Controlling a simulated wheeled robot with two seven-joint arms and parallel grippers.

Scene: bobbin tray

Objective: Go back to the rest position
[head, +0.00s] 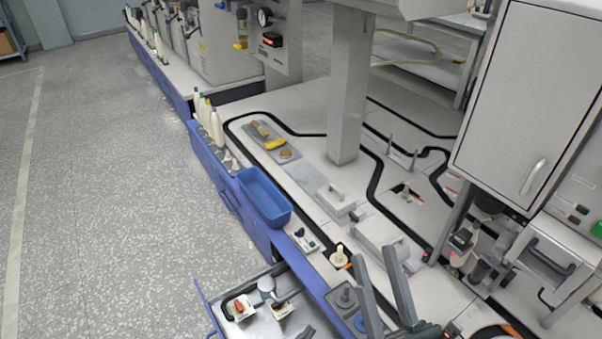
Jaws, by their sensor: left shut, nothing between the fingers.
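My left gripper (307,332) shows only as a small dark tip at the bottom edge, over the open drawer (205,300). Its fingers are shut with nothing between them, and the rest is out of frame. My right gripper (376,254) is at the bottom centre right. Its two long dark fingers stand apart and empty, above the bench near a cream spool (340,258). A grey tray (262,128) with yellow and brownish items lies further back on the bench.
A blue bin (264,197) hangs at the bench's left edge, with several white bottles (207,120) behind it. A grey post (350,90) rises from the bench. A cabinet (530,100) stands at right. The floor (100,200) at left is clear.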

